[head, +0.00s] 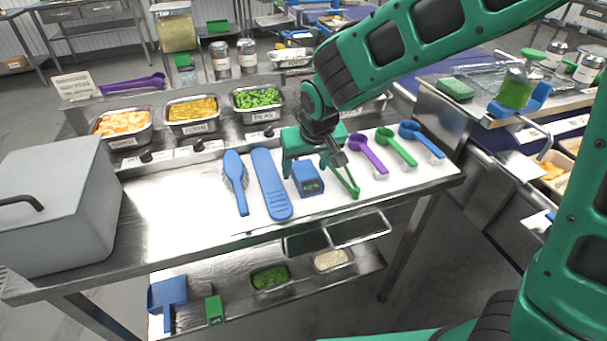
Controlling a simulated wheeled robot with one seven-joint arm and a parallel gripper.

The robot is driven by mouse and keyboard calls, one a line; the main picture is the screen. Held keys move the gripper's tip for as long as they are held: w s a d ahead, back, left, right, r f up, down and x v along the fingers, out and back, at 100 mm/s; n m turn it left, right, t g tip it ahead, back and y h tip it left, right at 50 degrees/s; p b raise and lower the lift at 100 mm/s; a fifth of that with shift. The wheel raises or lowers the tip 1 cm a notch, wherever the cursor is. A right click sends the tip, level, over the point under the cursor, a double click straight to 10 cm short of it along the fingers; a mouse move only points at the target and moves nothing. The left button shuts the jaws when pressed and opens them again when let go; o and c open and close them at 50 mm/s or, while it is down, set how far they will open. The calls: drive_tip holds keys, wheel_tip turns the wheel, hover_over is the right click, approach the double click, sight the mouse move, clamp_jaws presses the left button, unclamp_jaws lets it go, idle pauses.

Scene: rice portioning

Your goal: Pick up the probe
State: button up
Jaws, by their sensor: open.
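The probe seems to be the small blue device with a dark display (308,179) on the white mat in the middle of the steel table. I cannot make out a thin metal tip on it. My gripper (322,185) is over the mat, pointing down, with its green fingers spread and nothing seen between them. One finger shows just right of the blue device; the other side is behind and left of it, partly hidden. I cannot tell whether a finger touches the device.
A blue brush (236,180) and a blue paddle (271,184) lie to the left. Purple (368,153), green (396,147) and blue (422,138) scoops lie to the right. Food pans (193,129) line the back. A grey lidded box (60,200) stands at the left.

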drive_tip(key=shift+x, duration=0.8)
drive_tip(key=c, duration=1.1)
drive_tip(key=shift+c, duration=0.2)
